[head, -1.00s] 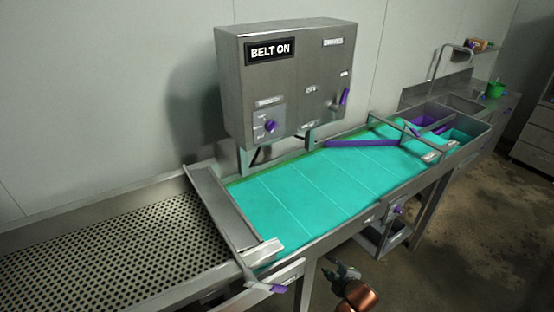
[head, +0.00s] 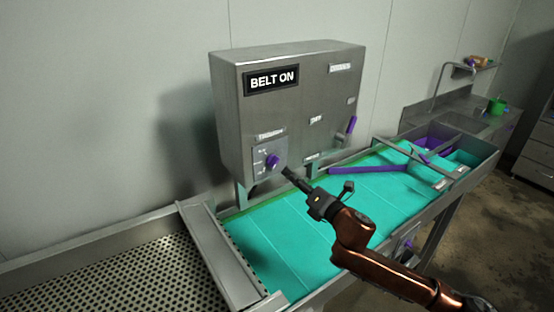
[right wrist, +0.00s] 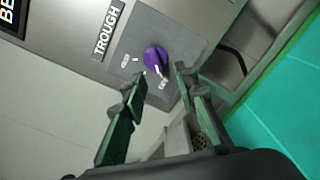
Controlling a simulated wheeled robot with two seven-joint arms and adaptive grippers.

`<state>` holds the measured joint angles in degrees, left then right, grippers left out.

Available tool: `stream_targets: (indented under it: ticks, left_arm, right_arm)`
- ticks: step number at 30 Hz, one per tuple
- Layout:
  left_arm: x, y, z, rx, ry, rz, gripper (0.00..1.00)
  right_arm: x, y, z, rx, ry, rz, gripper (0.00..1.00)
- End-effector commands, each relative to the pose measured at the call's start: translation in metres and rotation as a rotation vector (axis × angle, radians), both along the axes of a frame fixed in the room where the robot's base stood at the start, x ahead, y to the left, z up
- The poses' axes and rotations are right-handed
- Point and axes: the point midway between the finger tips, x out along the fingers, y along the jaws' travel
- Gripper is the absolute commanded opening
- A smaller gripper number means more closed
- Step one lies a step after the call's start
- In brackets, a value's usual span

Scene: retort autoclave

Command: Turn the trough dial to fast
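The trough dial (head: 273,161) is a purple knob on a small plate at the lower left of the steel control box. In the right wrist view, the dial (right wrist: 155,57) sits below the TROUGH label (right wrist: 107,31). A white mark shows at its edge, on the side towards a small label (right wrist: 164,83); the small labels are too blurred to read. My right gripper (head: 288,172) is just right of the dial in the head view. Its open fingers (right wrist: 157,80) point at the dial, with no clear contact. My left gripper is out of view.
The control box (head: 230,120) carries a BELT ON sign (head: 271,79) and a purple-handled lever (head: 351,126) at its right. A perforated trough (head: 120,265) lies at the left.

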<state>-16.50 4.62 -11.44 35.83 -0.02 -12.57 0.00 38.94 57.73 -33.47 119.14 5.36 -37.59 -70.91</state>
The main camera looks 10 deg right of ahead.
Motion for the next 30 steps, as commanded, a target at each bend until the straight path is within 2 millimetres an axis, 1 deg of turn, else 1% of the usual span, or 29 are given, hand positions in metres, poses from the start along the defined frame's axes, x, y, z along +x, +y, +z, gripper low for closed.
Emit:
stream_targets:
  ticks: [1, 4, 9, 12, 15, 19, 24, 28, 30]
  left_arm:
    - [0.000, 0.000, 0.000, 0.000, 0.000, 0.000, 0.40]
    - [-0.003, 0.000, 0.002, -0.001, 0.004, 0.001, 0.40]
    - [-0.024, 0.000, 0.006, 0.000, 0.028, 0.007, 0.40]
    - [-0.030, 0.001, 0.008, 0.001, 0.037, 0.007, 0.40]
    - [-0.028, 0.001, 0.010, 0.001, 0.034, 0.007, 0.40]
    - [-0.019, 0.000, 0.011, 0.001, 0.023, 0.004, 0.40]
    - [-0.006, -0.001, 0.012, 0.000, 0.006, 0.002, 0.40]
    - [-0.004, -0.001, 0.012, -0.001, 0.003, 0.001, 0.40]
    - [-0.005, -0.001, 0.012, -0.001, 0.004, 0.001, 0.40]
  right_arm:
    - [0.002, 0.002, 0.005, -0.013, -0.011, 0.005, 0.28]
    - [0.010, 0.004, 0.008, -0.020, -0.018, 0.005, 0.28]
    - [0.035, 0.013, 0.008, -0.016, -0.016, 0.003, 0.28]
    - [0.049, 0.020, 0.007, -0.015, -0.015, 0.004, 0.28]
    - [0.061, 0.024, 0.007, -0.015, -0.014, 0.004, 0.28]
    - [0.069, 0.029, 0.006, -0.016, -0.015, 0.005, 0.28]
    - [0.072, 0.031, 0.005, -0.017, -0.015, 0.007, 0.28]
    - [0.072, 0.031, 0.005, -0.017, -0.015, 0.007, 0.28]
    - [0.072, 0.031, 0.005, -0.017, -0.014, 0.006, 0.23]
